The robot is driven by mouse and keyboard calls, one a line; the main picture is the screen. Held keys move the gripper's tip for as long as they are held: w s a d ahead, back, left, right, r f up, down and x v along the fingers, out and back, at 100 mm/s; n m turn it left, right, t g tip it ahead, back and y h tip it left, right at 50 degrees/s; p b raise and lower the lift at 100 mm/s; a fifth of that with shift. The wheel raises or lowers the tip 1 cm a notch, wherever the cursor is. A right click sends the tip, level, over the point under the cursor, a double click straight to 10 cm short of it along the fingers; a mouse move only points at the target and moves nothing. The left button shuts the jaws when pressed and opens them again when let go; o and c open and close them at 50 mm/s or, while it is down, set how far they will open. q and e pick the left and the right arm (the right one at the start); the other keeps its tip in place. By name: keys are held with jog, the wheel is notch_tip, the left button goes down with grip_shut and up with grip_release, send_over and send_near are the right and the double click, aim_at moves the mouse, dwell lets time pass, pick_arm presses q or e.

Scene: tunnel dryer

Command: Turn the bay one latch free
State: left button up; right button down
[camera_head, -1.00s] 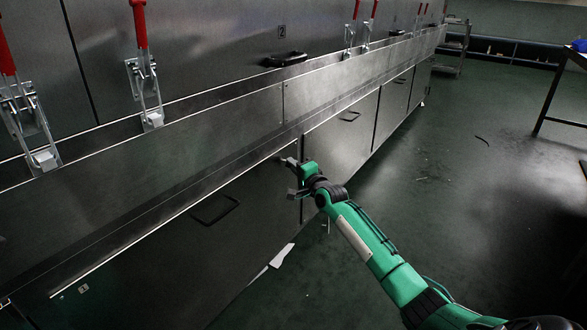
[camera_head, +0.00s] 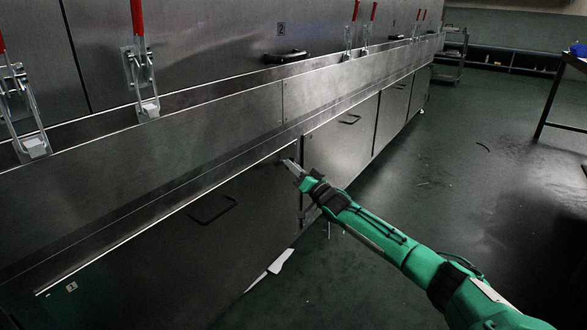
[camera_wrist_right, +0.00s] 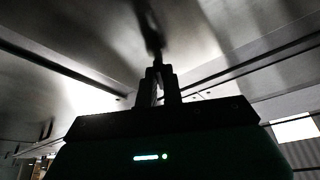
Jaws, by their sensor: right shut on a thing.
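The bay one door (camera_head: 150,245) is the low steel panel at the left, with a small "1" plate (camera_head: 71,287) and a black handle (camera_head: 213,210). It looks closed. My right gripper (camera_head: 292,167) is at the door's upper right corner, shut on the bay one latch, which the fingers mostly hide. The latch's angle cannot be told. In the right wrist view the fingers (camera_wrist_right: 158,84) are close together against the steel front, where dark streaks look like reflections. My left gripper is not in view.
Another low door with a black handle (camera_head: 349,119) lies just beyond. Red-handled clamps (camera_head: 139,60) stand along the ledge above. A dark table (camera_head: 562,100) stands at the right; the floor between is largely clear.

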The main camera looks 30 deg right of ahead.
jog(key=n+y, duration=0.2)
jog(key=n, duration=0.2)
jog(key=n+y, duration=0.2)
jog(key=n, duration=0.2)
jog(key=shift+w+d+f+g+p, duration=0.1)
jog(key=shift+g+p, duration=0.3)
jog(key=shift+n+y, duration=0.3)
jog(key=c, duration=1.5)
grip_release()
jog(key=shift+c, duration=0.2)
